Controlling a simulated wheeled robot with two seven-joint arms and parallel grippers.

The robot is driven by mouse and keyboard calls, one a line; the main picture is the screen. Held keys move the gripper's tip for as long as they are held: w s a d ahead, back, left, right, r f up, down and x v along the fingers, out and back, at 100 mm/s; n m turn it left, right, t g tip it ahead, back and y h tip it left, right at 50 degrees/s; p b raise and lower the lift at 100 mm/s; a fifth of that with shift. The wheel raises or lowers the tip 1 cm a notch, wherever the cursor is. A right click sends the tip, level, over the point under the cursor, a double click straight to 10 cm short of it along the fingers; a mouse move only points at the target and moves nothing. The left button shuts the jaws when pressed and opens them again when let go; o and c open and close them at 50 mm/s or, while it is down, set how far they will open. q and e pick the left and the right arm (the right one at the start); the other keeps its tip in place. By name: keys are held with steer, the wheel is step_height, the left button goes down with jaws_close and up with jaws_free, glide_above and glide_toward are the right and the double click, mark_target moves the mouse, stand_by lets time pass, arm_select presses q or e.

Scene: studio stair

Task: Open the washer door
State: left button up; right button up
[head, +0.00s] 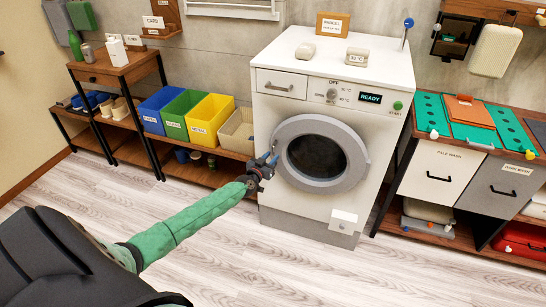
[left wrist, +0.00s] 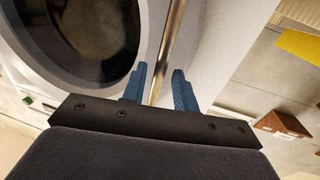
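The white washer (head: 335,110) stands against the wall. Its round grey-rimmed door (head: 350,150) with dark glass looks shut. My left gripper (head: 273,160) is at the door's left edge, its blue fingers pointing at the washer. In the left wrist view, the door (left wrist: 80,30) fills the upper left. A metal handle bar (left wrist: 168,50) runs between the two blue fingers (left wrist: 160,88), which are apart, with a narrow gap seen on each side of the bar. I cannot tell how deep the bar lies between them. My right gripper is not in view.
Blue, green and yellow bins (head: 186,117) sit on a low shelf left of the washer. A cabinet with a pale wash drawer (head: 440,174) stands to the right. The wooden floor (head: 300,270) before the washer is clear apart from my arm.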

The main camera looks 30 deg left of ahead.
arm_select(q)
steer(key=shift+w, duration=1)
jaws_close()
